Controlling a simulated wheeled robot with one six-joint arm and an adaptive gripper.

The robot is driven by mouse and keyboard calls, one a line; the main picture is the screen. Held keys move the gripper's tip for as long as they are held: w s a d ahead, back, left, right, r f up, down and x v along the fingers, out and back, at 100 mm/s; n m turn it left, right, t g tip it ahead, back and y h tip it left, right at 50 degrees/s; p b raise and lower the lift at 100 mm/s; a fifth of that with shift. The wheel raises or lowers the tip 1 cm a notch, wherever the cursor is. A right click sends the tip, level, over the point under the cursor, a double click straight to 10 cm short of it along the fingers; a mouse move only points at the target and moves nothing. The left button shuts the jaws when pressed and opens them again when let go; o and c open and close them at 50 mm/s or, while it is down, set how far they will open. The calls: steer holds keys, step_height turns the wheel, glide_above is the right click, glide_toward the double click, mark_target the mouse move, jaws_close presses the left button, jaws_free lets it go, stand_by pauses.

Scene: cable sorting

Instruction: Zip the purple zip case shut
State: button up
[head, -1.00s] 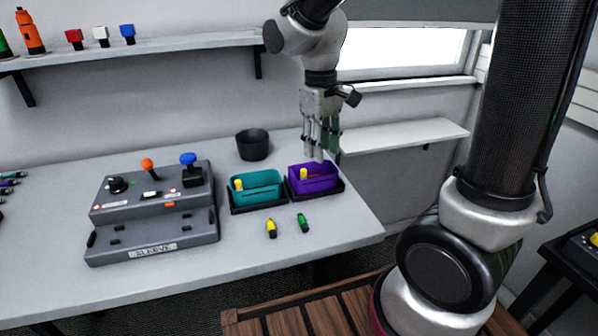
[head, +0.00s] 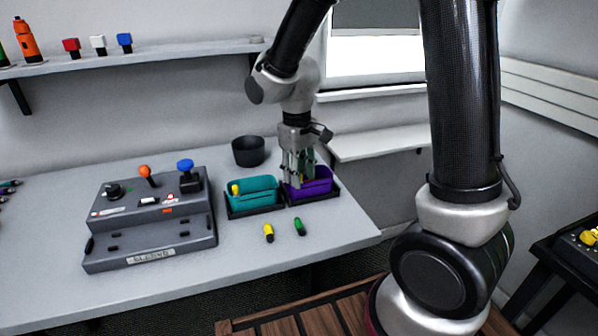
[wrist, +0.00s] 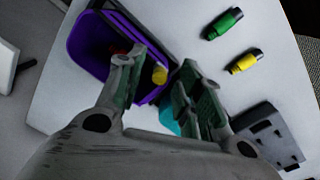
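The purple zip case (head: 320,187) sits in a dark tray at the right of the desk. Its top is open, and in the wrist view the case (wrist: 84,45) shows something reddish inside, partly hidden. A yellow tab (wrist: 159,74) stands at its edge. My gripper (head: 298,183) is down at the left end of the case, partly hiding it. In the wrist view my gripper's fingers (wrist: 158,86) are apart, one on each side of the yellow tab. I see a gap beside the tab; contact is not clear.
A teal case (head: 262,190) with its own yellow tab stands just left. A yellow marker (head: 268,233) and a green marker (head: 300,226) lie in front. A grey control box (head: 150,225) is at left, a black cup (head: 248,151) behind.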

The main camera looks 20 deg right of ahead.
mark_target(331, 177)
steer(key=shift+c, duration=0.3)
jaws_close()
steer(key=d, duration=0.9)
steer(key=shift+o, duration=0.3)
jaws_free()
step_height(331, 177, up, 12)
steer(key=shift+a, duration=0.3)
steer(key=shift+s, duration=0.1)
